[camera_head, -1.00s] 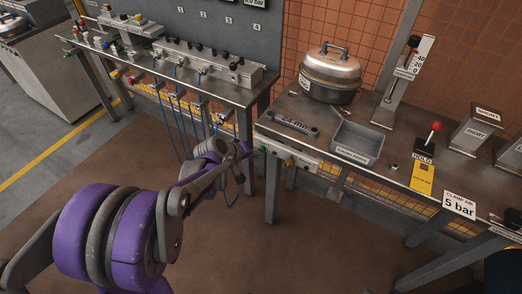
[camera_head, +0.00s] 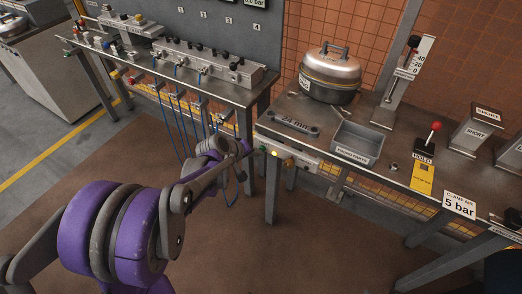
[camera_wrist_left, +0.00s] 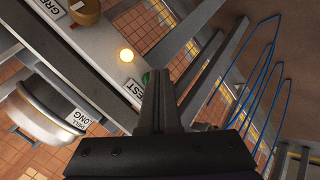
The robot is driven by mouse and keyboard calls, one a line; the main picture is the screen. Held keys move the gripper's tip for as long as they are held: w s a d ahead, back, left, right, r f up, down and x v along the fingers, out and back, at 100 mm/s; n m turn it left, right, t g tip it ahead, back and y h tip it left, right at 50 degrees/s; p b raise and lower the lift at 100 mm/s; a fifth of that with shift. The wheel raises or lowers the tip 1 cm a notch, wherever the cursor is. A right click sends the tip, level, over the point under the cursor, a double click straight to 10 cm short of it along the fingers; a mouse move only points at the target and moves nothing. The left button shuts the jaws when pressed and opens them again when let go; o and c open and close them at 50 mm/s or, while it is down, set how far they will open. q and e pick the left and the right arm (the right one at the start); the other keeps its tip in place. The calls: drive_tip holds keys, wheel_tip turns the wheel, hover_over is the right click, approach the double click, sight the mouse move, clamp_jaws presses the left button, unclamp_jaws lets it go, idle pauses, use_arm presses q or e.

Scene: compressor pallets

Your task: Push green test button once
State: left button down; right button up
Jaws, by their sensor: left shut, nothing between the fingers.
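The green test button (camera_head: 263,148) is on the front panel (camera_head: 308,165) under the near left corner of the right-hand workbench. In the left wrist view the green button (camera_wrist_left: 146,78) shows beside the "TEST" label, partly hidden by my fingers. My left gripper (camera_head: 247,149) is shut and empty, its tip right at the button's end of the panel. In the left wrist view its closed fingers (camera_wrist_left: 158,76) overlap the button's edge; I cannot tell whether they touch it. A round lamp (camera_wrist_left: 126,55) beside the button glows yellow. My right gripper is not in view.
On the right bench are a lidded pot (camera_head: 330,75), a wrench (camera_head: 293,122), a grey tray (camera_head: 357,143) and a red-knobbed lever (camera_head: 433,131). Blue hoses (camera_head: 178,95) hang from the left bench near my arm. The floor in front is open.

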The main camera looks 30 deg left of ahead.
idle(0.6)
use_arm(q)
drive_tip(key=shift+s, duration=0.8)
drive_tip(key=shift+a, duration=0.1)
drive_tip(key=s, duration=0.5)
drive_tip(key=shift+a, duration=0.15)
idle(0.4)
drive_tip(key=s+d+r+m+g+y+p, duration=0.1)
drive_tip(key=s+d+r+m+p, duration=0.3)
drive_tip(key=s+r, duration=0.3)
drive_tip(key=s+d+r+m+g+y+p, duration=0.1)
drive_tip(key=s+d+r+m+p, duration=0.4)
drive_tip(key=s, duration=0.7)
wheel_tip(320, 180, up, 2)
drive_tip(key=shift+d+r+g+p, duration=0.1)
drive_tip(key=shift+d+g+p, duration=0.5)
drive_tip(key=shift+d+p, duration=0.4)
